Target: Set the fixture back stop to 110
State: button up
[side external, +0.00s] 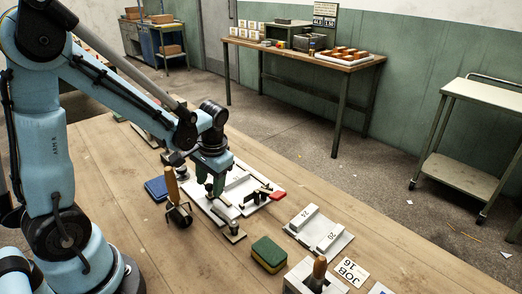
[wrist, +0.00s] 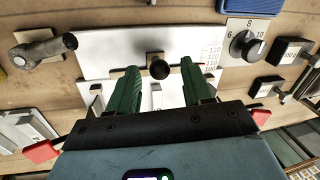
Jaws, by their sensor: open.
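The white fixture (side external: 262,183) lies on the wooden bench under my gripper (side external: 212,188). In the wrist view its white plate (wrist: 105,50) spans the middle, with a printed scale (wrist: 212,56) on the right; a 110 mark seems to be on it, but the small figures are hard to read. A round black knob (wrist: 159,70) on a short metal stem shows between the tips of my green gripper fingers (wrist: 160,67). The fingers are open, one on each side of the knob, with gaps visible. The near part of the fixture is hidden by my gripper.
A dial (wrist: 243,45) marked 6, 8, 10 and black blocks (wrist: 292,50) are at right in the wrist view. Red handles (side external: 277,195) stick out.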

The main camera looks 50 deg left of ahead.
notch_tip(320, 180, up, 12)
jog(key=d, duration=0.2)
jog(key=shift+w+d, duration=0.15)
jog(key=shift+w, duration=0.05)
jog(key=shift+f, duration=0.1)
dwell(0.4)
jog(key=s+d+f+m+t+h, duration=0.1)
jog(key=s+d+m+t+h, duration=0.1)
jog(key=d+t, duration=0.5)
jog(key=shift+s+d+f+t, duration=0.15)
jog(key=shift+s+f+t, duration=0.05)
jog(key=shift+s+t, duration=0.1)
jog(key=shift+c, duration=0.5)
dwell(0.3)
